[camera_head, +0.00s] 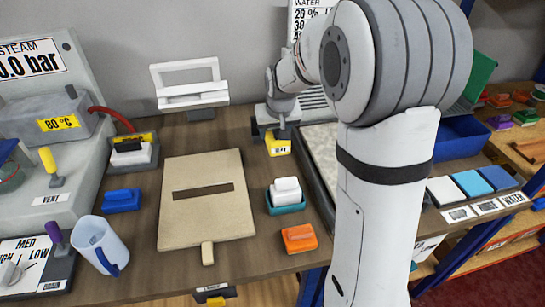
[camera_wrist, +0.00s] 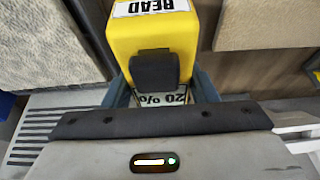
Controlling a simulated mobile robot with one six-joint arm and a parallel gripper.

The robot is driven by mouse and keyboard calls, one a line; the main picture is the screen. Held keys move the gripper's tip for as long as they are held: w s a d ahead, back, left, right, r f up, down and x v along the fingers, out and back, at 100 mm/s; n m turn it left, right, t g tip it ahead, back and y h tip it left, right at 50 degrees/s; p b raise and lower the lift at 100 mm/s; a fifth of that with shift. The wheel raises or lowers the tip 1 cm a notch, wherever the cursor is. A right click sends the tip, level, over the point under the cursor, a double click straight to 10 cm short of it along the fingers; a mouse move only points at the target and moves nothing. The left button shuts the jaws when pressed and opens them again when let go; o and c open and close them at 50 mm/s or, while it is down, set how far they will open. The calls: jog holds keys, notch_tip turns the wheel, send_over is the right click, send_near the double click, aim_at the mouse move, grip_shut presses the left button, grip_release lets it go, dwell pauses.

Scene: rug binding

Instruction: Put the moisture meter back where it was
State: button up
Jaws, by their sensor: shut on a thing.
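The moisture meter is a yellow block (camera_head: 278,147) with a dark grey part, a "READ" label and a "20 %" display. It is at the back middle of the bench, under my gripper (camera_head: 276,128). In the wrist view the yellow meter (camera_wrist: 150,35) sits between the blue-grey fingers of my gripper (camera_wrist: 163,88), which is shut on it. The meter's lower side is hidden, so I cannot tell whether it touches the bench.
A beige slotted board (camera_head: 182,225) lies left of the meter. A teal tray (camera_head: 287,209) with a white block and an orange block (camera_head: 299,238) stand in front. A grey-framed pale panel (camera_head: 324,150) lies right, partly behind my arm. A white stand (camera_head: 190,88) is behind left.

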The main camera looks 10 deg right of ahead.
notch_tip(320, 180, down, 6)
jog(key=shift+w+f, duration=0.15)
jog(key=shift+f, duration=1.85)
jog(key=shift+f, duration=0.2)
jog(key=o, duration=1.2)
jog(key=shift+r, duration=0.2)
